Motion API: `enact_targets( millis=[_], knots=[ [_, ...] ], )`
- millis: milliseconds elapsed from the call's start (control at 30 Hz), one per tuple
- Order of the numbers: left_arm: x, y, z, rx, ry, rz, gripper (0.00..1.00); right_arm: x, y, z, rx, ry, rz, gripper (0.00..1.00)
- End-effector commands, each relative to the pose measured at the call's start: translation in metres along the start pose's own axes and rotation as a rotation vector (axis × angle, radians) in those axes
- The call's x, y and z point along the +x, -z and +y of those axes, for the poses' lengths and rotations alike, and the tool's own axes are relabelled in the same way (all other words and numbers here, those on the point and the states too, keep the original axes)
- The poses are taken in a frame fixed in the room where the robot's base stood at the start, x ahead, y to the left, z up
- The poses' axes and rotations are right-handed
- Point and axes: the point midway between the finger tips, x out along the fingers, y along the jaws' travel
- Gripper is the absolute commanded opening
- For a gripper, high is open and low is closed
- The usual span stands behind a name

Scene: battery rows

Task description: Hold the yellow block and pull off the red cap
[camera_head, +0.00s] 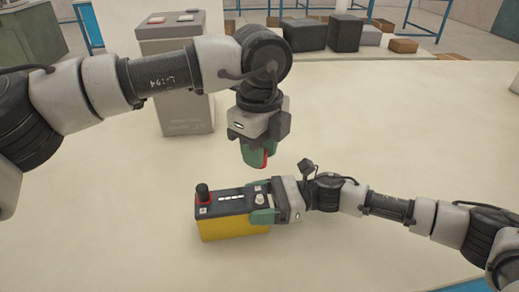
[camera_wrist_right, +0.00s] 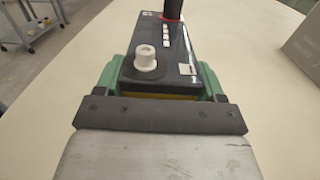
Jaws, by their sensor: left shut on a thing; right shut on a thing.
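The yellow block (camera_head: 232,230) is a battery with a yellow lower body and a black top, standing upright on the pale table. My right gripper (camera_head: 264,210) is shut on its right end; in the right wrist view, green fingers lie on both sides of the block (camera_wrist_right: 160,62). A black post with a red ring (camera_head: 203,194) stands at the block's left end, and a whitish post (camera_wrist_right: 146,58) at its right end. My left gripper (camera_head: 254,156) is shut on the red cap (camera_head: 264,159), above and apart from the block. Its fingers hide most of the cap.
A grey box-like stand (camera_head: 183,90) with small red and white items on top is behind, left of centre. Dark and brown boxes (camera_head: 305,34) lie beyond the table's far edge. The table around the block is clear.

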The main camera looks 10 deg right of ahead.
Motion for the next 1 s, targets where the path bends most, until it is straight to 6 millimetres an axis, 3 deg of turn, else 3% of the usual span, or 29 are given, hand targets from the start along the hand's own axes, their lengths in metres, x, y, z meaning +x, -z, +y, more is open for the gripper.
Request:
enact_targets(
  millis=[1000],
  knots=[
    [-0.012,0.0,0.0,0.0,0.0,0.0,0.07,0.0,0.001,0.0,0.0,0.001,0.001,0.01]
  ],
)
